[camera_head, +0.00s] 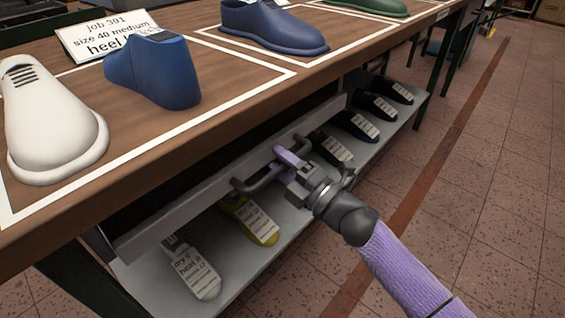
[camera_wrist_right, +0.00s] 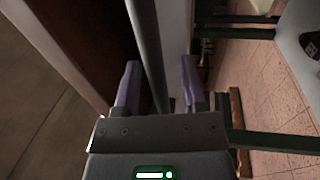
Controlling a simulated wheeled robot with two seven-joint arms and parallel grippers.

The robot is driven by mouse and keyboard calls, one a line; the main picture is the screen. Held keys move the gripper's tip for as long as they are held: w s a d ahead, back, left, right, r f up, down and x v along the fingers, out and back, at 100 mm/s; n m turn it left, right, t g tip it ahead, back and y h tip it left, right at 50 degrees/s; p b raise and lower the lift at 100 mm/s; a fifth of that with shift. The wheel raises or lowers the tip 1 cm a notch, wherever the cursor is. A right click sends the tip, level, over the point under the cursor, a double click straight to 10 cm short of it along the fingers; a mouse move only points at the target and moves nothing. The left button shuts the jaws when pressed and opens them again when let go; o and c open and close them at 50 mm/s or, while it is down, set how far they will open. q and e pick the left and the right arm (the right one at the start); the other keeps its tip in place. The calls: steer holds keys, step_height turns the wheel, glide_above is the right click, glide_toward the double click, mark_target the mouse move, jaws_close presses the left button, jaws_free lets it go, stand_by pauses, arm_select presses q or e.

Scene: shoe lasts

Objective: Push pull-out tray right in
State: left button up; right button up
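The pull-out tray (camera_head: 190,207) has a long grey front panel under the wooden table top, with a dark gap above it. How far the tray stands out is hard to tell. A dark grey bar handle (camera_head: 260,183) is fixed to its front. My right gripper (camera_head: 288,157) is at the far part of this handle, its purple finger over the bar. In the right wrist view the two purple fingers (camera_wrist_right: 158,85) stand apart, with the grey handle bar (camera_wrist_right: 148,45) running between them and a visible gap on each side. My left gripper is not in view.
The wooden table top (camera_head: 150,143) holds a white last (camera_head: 50,125), blue lasts (camera_head: 155,72) and a job card (camera_head: 95,35). A lower grey shelf (camera_head: 300,212) below the tray carries several labelled lasts. The tiled floor (camera_head: 500,180) at right is clear.

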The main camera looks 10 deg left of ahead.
steer(key=shift+d, duration=0.1)
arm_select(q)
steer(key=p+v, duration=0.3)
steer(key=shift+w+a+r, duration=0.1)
arm_select(e)
steer(key=v, duration=0.9)
steer(key=shift+s+d, duration=0.25)
steer(key=shift+s, duration=0.05)
steer(key=shift+f, duration=0.1)
